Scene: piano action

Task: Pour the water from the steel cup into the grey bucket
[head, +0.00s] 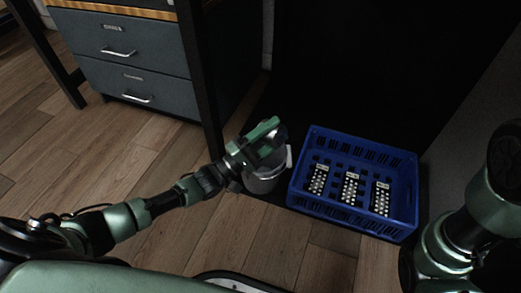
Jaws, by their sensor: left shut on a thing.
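The grey bucket (264,184) stands on the floor, just left of the blue crate. My left gripper (271,139) is over the bucket and hides much of its opening. It is shut on the steel cup (281,131), of which only a small grey part shows beside the fingers. The cup's tilt and any water in it or in the bucket cannot be made out. Part of my right arm shows at the right edge, but its gripper is not visible.
A blue crate (301,181) with several dark pieces with white dots stands close right of the bucket. A grey drawer cabinet (135,68) and a dark table leg (202,85) stand behind at left. Wooden floor (172,232) is clear in front.

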